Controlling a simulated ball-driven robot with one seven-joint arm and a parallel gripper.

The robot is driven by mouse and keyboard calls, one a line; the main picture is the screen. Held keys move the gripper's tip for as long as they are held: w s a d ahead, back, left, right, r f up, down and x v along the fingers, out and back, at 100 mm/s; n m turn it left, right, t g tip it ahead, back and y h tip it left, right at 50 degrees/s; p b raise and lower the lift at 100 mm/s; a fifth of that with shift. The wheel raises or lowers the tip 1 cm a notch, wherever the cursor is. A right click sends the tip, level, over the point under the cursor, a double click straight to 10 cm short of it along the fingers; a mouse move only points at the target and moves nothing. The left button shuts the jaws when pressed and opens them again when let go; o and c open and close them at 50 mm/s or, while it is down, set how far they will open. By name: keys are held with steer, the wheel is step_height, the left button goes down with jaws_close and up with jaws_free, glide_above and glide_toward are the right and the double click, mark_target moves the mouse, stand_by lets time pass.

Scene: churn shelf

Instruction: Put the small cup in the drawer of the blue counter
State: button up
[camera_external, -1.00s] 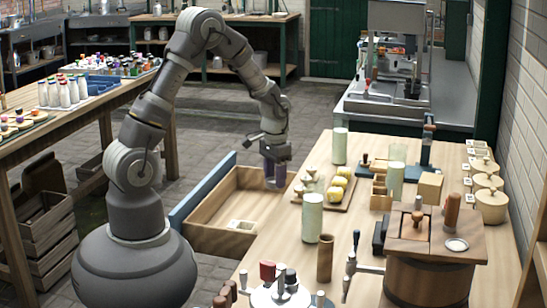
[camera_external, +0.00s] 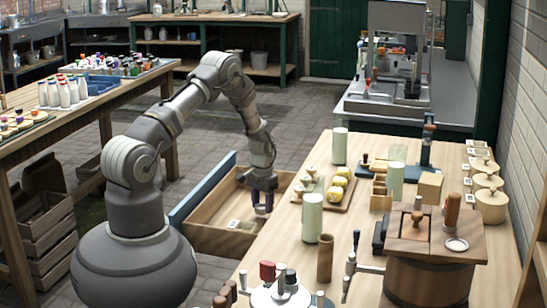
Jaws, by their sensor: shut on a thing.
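The open drawer (camera_external: 205,236) is a wooden box with a blue front (camera_external: 203,187). It is pulled out to the left of the wooden-topped counter (camera_external: 340,250). My gripper (camera_external: 263,206) points down inside the drawer's outline, near its right side. It is shut on the small cup, which is mostly hidden between the dark purple-tinted fingers. I cannot tell whether the cup touches the drawer floor.
A small white item (camera_external: 240,225) lies in the drawer, left of my gripper. The countertop holds pale green cylinders (camera_external: 312,218), a board with yellow pieces (camera_external: 337,190) and a wooden tub (camera_external: 428,284). A bottle table (camera_external: 95,110) stands at left.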

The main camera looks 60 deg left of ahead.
steer(key=shift+f, duration=1.15)
steer(key=shift+b, duration=0.3)
steer(key=shift+f, duration=0.25)
steer(key=o, duration=1)
steer(key=shift+r, duration=0.1)
step_height(320, 180, up, 12)
steer(key=p, duration=0.4)
steer(key=shift+r+p, duration=0.15)
steer(key=shift+p, duration=0.25)
steer(key=shift+w+r, duration=0.1)
